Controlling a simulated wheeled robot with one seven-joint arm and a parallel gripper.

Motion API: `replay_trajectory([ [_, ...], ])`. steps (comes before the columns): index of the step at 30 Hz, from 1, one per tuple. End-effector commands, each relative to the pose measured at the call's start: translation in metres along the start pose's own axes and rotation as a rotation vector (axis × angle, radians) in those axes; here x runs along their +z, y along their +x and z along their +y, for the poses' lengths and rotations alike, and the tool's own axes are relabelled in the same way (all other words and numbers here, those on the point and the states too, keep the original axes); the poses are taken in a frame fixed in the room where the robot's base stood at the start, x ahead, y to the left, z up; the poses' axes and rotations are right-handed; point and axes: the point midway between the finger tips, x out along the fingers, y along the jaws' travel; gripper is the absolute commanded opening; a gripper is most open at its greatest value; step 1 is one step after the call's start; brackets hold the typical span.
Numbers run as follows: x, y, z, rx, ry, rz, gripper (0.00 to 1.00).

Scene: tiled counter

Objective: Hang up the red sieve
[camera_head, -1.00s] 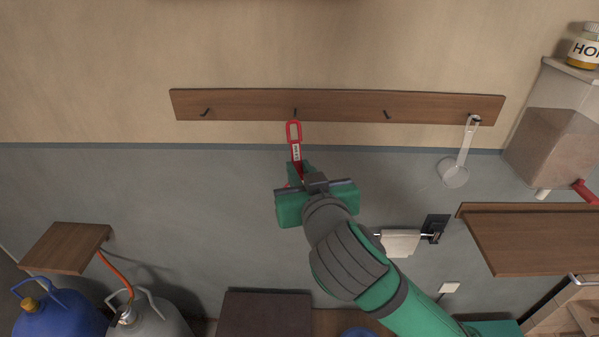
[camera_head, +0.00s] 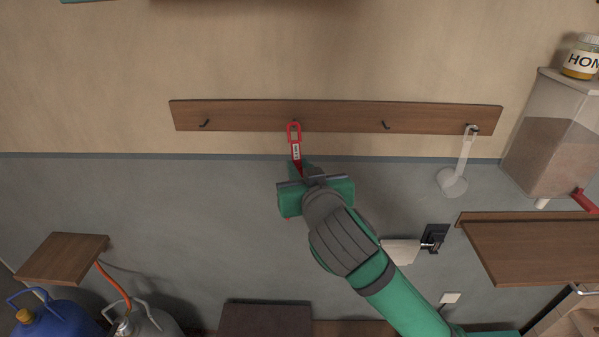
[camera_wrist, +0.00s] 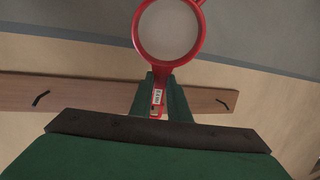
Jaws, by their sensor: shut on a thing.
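The red sieve shows its looped handle end (camera_head: 294,140) above my gripper (camera_head: 300,172) in the head view. The loop overlaps the second hook from the left on the wooden rail (camera_head: 345,116); I cannot tell whether it is around the hook. My gripper is shut on the sieve's handle. In the wrist view, the sieve's round red rim and pale mesh (camera_wrist: 168,28) are at the top, and the green fingers (camera_wrist: 160,98) close on the handle with its white label. In the head view the sieve's bowl is hidden behind my gripper.
A pale ladle (camera_head: 453,181) hangs from the rightmost hook. The first hook (camera_head: 204,123) and third hook (camera_head: 385,125) are bare. A dispenser (camera_head: 545,140) and a wooden shelf (camera_head: 530,250) stand right.

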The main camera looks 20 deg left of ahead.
Motion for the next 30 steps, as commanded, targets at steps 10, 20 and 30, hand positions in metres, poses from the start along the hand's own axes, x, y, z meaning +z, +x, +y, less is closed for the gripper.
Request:
replay_trajectory([
  [10, -0.002, 0.017, 0.005, 0.000, 0.001, 0.000, 0.00],
  [20, -0.002, 0.033, 0.009, 0.001, 0.000, 0.000, 0.00],
  [30, 0.003, 0.041, 0.011, 0.001, -0.002, 0.000, 0.00],
])
